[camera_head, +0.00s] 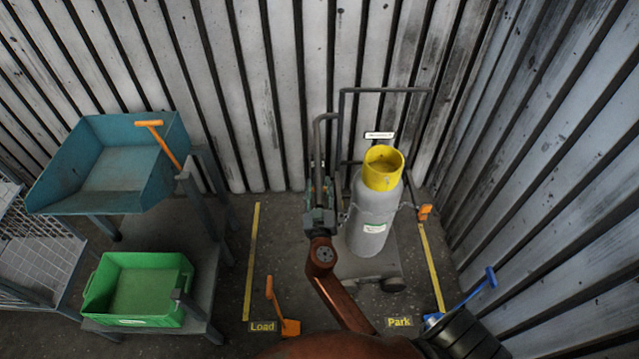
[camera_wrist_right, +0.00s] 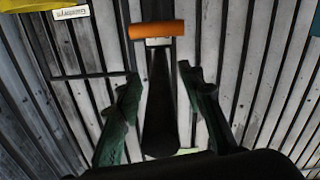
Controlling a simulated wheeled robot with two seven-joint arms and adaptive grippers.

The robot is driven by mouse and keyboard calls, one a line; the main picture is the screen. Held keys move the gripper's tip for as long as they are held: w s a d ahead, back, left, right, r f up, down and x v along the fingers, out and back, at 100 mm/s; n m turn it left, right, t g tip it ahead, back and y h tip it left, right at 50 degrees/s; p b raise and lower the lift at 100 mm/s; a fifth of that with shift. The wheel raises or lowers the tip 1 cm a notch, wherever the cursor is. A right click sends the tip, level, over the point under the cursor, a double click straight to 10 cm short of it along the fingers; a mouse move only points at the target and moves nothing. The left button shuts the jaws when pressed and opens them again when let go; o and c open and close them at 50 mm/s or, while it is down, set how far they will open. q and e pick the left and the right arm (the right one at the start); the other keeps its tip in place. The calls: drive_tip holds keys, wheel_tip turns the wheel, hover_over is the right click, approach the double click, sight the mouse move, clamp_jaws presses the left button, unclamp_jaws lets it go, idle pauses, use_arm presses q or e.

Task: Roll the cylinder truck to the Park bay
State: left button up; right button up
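The cylinder truck (camera_head: 365,266) stands upright on the floor at the right, just behind the Park label (camera_head: 399,321). It carries a grey cylinder (camera_head: 372,215) with a yellow collar (camera_head: 383,168) and has a tall dark handle frame (camera_head: 385,91). My right gripper (camera_head: 318,215) is at the left side of the truck, beside the cylinder. In the right wrist view its fingers (camera_wrist_right: 158,72) stand apart on either side of a dark bar (camera_wrist_right: 160,110), with small gaps visible. An orange crosspiece (camera_wrist_right: 157,30) lies beyond the fingertips. My left gripper is out of view.
Yellow floor lines lie at left (camera_head: 250,260) and right (camera_head: 432,268). The Load label (camera_head: 262,326) and an orange-handled block (camera_head: 289,326) are front left. A blue-handled piece (camera_head: 480,287) is front right. A bench with a green bin (camera_head: 135,322) and blue tray (camera_head: 60,177) stands left. Corrugated walls enclose the corner.

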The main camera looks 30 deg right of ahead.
drive_tip(key=shift+w+d, duration=0.3)
drive_tip(key=shift+w, duration=0.15)
drive_tip(key=shift+c, duration=0.2)
clamp_jaws()
idle(0.5)
